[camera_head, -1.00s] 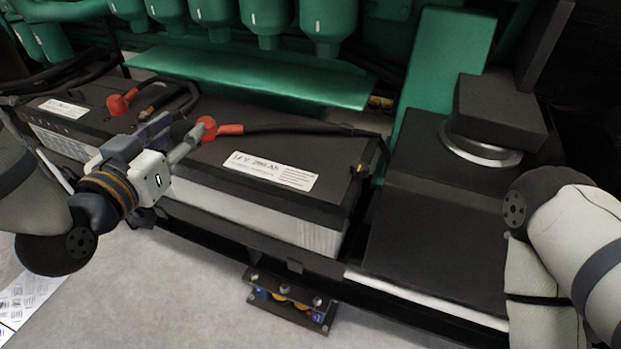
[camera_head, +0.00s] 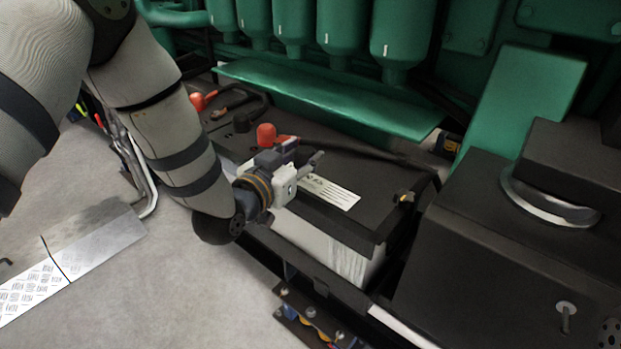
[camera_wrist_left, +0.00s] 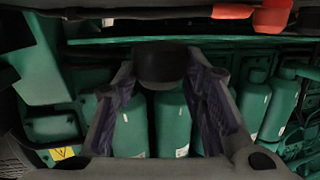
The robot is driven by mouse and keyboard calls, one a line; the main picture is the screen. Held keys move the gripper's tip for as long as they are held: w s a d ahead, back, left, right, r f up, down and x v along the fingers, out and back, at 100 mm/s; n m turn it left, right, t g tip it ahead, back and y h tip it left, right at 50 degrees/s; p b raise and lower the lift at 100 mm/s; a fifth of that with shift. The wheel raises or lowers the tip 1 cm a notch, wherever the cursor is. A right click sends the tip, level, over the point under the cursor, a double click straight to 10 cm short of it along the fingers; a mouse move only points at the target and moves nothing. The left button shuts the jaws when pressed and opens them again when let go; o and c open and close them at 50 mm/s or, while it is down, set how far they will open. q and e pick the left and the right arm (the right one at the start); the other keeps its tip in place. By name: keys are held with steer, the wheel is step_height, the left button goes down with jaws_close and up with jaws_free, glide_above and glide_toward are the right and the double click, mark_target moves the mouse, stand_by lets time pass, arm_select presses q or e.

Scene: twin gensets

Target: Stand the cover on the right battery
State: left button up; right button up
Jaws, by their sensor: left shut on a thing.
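The right battery (camera_head: 372,218) is a dark-topped, pale-sided box with a white label (camera_head: 330,190). My left gripper (camera_head: 297,157) is over its front-left top, covering part of the label. In the left wrist view it is shut on a small dark round piece (camera_wrist_left: 160,64), which seems to be the cover. The head view hardly shows that piece, and I cannot tell if it touches the battery. A bare terminal post (camera_head: 405,198) stands at the battery's right corner. My right gripper is out of view.
A red terminal boot (camera_head: 266,134) with a black lead sits just behind my left gripper. Green engine parts (camera_head: 400,35) rise behind the battery. A dark housing (camera_head: 480,250) stands close on the right.

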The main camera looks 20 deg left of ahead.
mark_target(308, 185)
arm_select(q)
steer(key=shift+w+d+f, duration=0.25)
steer(key=shift+w+f, duration=0.4)
steer(key=shift+f, duration=0.25)
step_height(308, 185, down, 3)
steer(key=shift+w+f+b, duration=0.15)
steer(key=shift+f+b, duration=0.05)
steer(key=shift+b, duration=0.3)
steer(key=shift+r, duration=0.15)
steer(key=o, duration=0.9)
steer(key=shift+f, duration=0.2)
steer(key=shift+o, duration=0.2)
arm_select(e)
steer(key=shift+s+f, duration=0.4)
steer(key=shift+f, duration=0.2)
